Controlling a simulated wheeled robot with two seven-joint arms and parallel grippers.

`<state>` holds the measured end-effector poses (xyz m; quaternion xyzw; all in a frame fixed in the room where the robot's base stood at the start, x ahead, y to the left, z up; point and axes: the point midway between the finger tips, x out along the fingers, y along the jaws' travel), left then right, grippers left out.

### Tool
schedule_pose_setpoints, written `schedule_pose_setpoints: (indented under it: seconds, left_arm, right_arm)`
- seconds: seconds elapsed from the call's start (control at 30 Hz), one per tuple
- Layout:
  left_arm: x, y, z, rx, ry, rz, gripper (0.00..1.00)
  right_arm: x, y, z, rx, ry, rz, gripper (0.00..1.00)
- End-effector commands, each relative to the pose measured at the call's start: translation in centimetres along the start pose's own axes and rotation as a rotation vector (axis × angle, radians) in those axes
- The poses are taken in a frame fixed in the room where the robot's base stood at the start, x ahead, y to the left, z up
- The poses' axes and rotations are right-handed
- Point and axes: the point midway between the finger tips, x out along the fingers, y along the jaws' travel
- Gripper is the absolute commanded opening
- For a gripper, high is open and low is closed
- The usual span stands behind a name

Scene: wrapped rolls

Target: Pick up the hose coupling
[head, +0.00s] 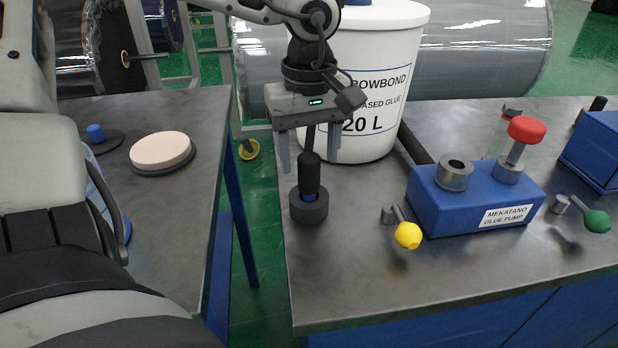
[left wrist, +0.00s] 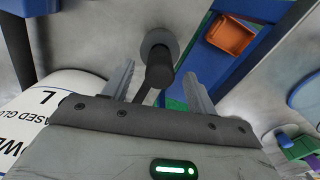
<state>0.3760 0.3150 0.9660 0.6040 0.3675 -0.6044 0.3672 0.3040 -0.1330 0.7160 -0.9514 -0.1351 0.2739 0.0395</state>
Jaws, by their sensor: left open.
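The hose coupling (head: 309,178) is a black cylinder with a thinner black stem above it. My right gripper is in neither view.
A white glue bucket (head: 385,80) stands close behind the gripper. A blue glue pump (head: 455,205) and a yellow-knobbed lever (head: 408,236) are to the right. The table (head: 350,285) is clear in front. A gap separates it from the left table (head: 175,220).

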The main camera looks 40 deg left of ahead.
Motion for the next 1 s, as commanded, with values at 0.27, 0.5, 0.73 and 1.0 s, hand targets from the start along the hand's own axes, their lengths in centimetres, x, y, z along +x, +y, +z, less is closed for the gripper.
schedule_pose_setpoints:
  seconds: [0.27,0.5,0.73,1.0]
  left_arm:
    - [3.3,-0.2,0.0,0.001,-0.003,-0.004,0.58]
    - [5.4,-0.1,-0.1,0.001,0.000,0.000,0.58]
    - [5.3,-0.1,-0.1,0.001,0.000,0.001,0.47]
    - [5.3,-0.1,-0.1,0.001,0.001,0.002,0.12]
  right_arm:
    - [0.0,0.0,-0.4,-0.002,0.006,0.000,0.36]
    - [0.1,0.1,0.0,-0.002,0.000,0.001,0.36]
    - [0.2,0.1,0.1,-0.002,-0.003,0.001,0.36]
    - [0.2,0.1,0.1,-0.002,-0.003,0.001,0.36]
